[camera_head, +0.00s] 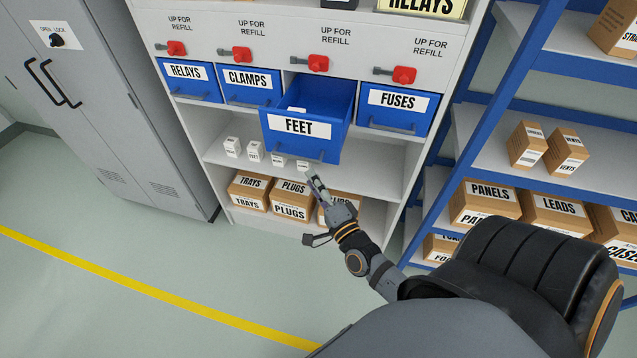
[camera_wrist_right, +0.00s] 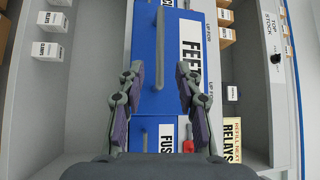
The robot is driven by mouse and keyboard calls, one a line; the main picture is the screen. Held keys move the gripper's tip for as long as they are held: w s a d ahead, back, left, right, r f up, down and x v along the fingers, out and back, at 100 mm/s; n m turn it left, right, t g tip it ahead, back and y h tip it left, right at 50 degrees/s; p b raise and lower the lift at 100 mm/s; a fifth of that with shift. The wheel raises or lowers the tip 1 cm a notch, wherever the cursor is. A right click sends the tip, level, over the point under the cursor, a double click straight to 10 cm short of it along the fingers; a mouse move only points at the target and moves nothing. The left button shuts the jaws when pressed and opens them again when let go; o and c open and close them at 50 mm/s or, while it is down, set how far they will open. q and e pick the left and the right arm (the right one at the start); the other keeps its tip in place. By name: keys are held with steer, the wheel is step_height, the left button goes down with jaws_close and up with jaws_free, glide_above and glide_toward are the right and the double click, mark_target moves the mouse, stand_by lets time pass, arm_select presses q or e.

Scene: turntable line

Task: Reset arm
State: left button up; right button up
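My right gripper (camera_head: 317,187) is in front of the shelf unit, just below the blue FEET bin (camera_head: 299,124). In the right wrist view the right gripper (camera_wrist_right: 162,92) is open, with a clear gap between its two fingers. The FEET bin's grey handle (camera_wrist_right: 182,75) shows between and beyond the fingers. I cannot tell that any finger touches it. The FEET bin is pulled out from its row and a small white box (camera_head: 296,109) shows inside. My left gripper is not in view.
Blue bins RELAYS (camera_head: 190,80), CLAMPS (camera_head: 250,86) and FUSES (camera_head: 397,106) sit pushed in beside it. Red levers (camera_head: 318,63) are above. Small white boxes (camera_head: 254,151) stand on the shelf below. A blue rack (camera_head: 500,130) with cartons is right; a grey locker (camera_head: 110,100) is left. Floor is clear.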

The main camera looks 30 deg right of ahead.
steer(key=shift+s+a+f, duration=0.1)
steer(key=shift+s+f, duration=0.1)
steer(key=shift+s, duration=1)
steer(key=shift+f, duration=0.1)
steer(key=s+d+f+n+g, duration=0.1)
steer(key=s+f+n+g, duration=0.2)
steer(key=f, duration=0.8)
steer(key=s+f+n+g, duration=0.3)
steer(key=f, duration=0.9)
steer(key=s+d+f+n+g, duration=0.1)
steer(key=s+f+n+g, duration=0.25)
steer(key=f, duration=0.75)
steer(key=s+f+n+g, duration=0.4)
steer(key=s+f, duration=0.4)
steer(key=s, duration=0.4)
steer(key=s+a+f+n+g, duration=0.1)
steer(key=s+f+n+g, duration=0.3)
steer(key=s+f, duration=0.5)
steer(key=s+g, duration=0.1)
steer(key=s, duration=0.2)
steer(key=shift+y, duration=0.3)
steer(key=shift+d+r, duration=0.1)
